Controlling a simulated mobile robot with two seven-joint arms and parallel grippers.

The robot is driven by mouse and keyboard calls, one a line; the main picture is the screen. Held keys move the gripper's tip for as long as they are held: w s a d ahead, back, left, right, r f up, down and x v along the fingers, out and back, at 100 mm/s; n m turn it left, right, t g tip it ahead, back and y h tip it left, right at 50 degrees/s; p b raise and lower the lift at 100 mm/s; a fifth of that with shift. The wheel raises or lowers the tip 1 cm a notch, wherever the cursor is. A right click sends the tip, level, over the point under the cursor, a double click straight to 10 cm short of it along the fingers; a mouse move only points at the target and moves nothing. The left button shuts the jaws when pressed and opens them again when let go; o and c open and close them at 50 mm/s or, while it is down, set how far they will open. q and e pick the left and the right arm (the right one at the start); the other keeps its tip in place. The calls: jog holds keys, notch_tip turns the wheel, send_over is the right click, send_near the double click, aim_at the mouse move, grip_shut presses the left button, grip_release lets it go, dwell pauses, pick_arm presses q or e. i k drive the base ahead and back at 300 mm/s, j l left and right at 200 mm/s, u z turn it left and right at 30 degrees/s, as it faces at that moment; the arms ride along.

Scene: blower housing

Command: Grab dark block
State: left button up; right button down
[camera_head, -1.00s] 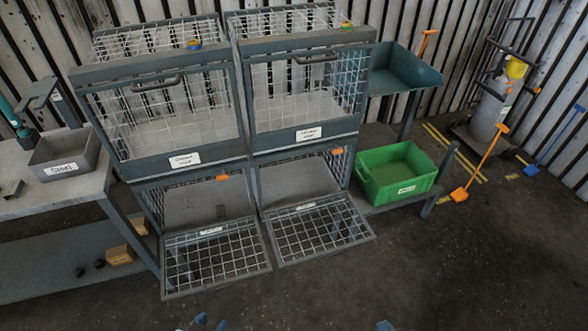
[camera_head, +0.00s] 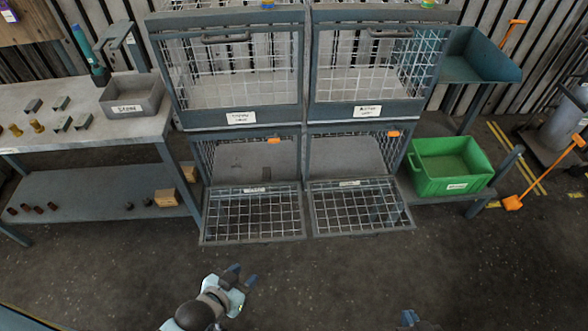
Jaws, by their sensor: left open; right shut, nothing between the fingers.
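Several dark grey-green blocks, one of them a dark block (camera_head: 62,103), lie on the workbench top at the left. Several small dark brown pieces (camera_head: 39,210) lie on the shelf below. My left gripper (camera_head: 242,274) is at the bottom centre, open and empty, in front of the lowered cage doors and apart from all blocks. Only the tip of my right gripper (camera_head: 410,318) shows at the bottom edge, right of centre; it is shut with nothing in it.
A grey bin (camera_head: 133,107) stands on the workbench (camera_head: 100,135). The lower cages' mesh doors (camera_head: 254,215) hang open toward me. A green crate (camera_head: 446,168) stands right of the cages. The dark floor in front is clear.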

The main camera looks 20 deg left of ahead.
aim_at(266, 170)
jog(key=u, duration=0.85)
jog(key=i+j+u, duration=0.25)
jog(key=u, duration=0.15)
jog(key=i+j+u, duration=0.35)
jog(key=i+l, duration=0.25)
jog(key=i, duration=0.2)
